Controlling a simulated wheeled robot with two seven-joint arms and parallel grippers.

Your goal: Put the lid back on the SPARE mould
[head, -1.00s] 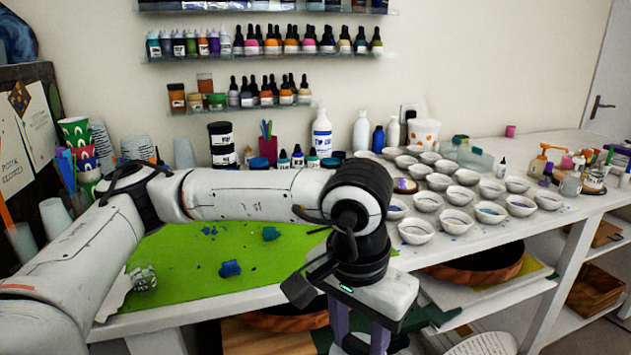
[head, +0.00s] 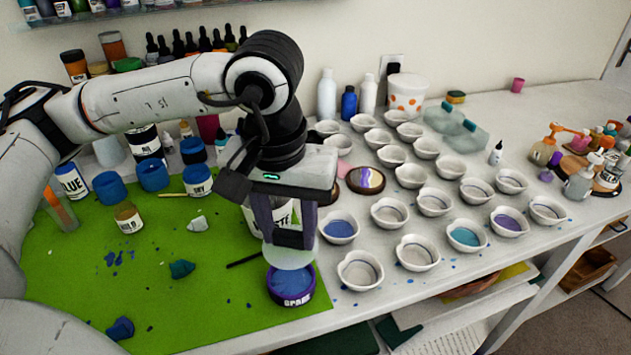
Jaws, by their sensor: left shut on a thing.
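The SPARE mould (head: 291,287) is a round purple cup with a white SPARE label and blue filling, near the front right of the green mat. My left gripper (head: 288,238) points down right above it, shut on a pale translucent lid (head: 289,257). The lid hangs roughly level over the mould's back part. I cannot tell whether the lid's lower edge touches the mould's rim. My right gripper is not in view.
A large white tub (head: 257,215) stands close behind my left gripper, partly hidden. A dark stick (head: 243,259) lies left of the mould. Rows of small white bowls (head: 361,271) fill the table to the right. The green mat (head: 110,285) has paint bits, with free room at front left.

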